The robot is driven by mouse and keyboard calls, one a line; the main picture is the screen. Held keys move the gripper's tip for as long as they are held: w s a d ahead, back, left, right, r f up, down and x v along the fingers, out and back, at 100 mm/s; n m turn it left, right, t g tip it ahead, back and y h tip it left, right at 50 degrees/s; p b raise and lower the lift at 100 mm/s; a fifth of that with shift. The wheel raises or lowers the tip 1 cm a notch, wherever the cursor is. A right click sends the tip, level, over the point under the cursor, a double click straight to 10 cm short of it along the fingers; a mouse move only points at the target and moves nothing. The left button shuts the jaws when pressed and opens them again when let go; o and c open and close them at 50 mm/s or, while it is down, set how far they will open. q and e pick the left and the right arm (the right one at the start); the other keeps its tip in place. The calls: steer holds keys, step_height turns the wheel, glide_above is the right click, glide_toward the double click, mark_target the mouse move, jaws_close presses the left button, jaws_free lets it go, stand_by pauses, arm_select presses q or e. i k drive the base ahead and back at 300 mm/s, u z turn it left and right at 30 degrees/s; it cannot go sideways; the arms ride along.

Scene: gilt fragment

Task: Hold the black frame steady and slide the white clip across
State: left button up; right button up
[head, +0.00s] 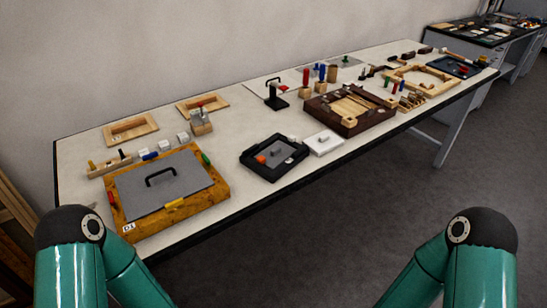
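The black frame (256,171) lies flat near the front edge of the long table, around the middle of the head view. A grey panel with a small dark knob and an orange round piece show inside it. A small pale piece (292,139) shows at its back right rim; it is too small to tell if it is the white clip. My two teal arms reach in from the bottom corners, but neither gripper is in view. Nothing of mine touches the frame.
A wooden board (219,203) with a grey handled plate lies left of the frame. A dark brown wooden frame (372,126) lies right of the white block. Small blocks, pegs and a black stand (275,98) are behind. The table's dark front edge runs close by.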

mark_target(292, 138)
steer(key=z, duration=0.45)
steer(key=k, duration=1.15)
steer(key=z, duration=0.8)
steer(key=i, duration=1.35)
steer(key=u, duration=0.85)
steer(key=i, duration=1.2)
steer(key=u, duration=0.8)
steer(key=k, duration=0.8)
steer(key=u, duration=0.2)
steer(key=i, duration=0.55)
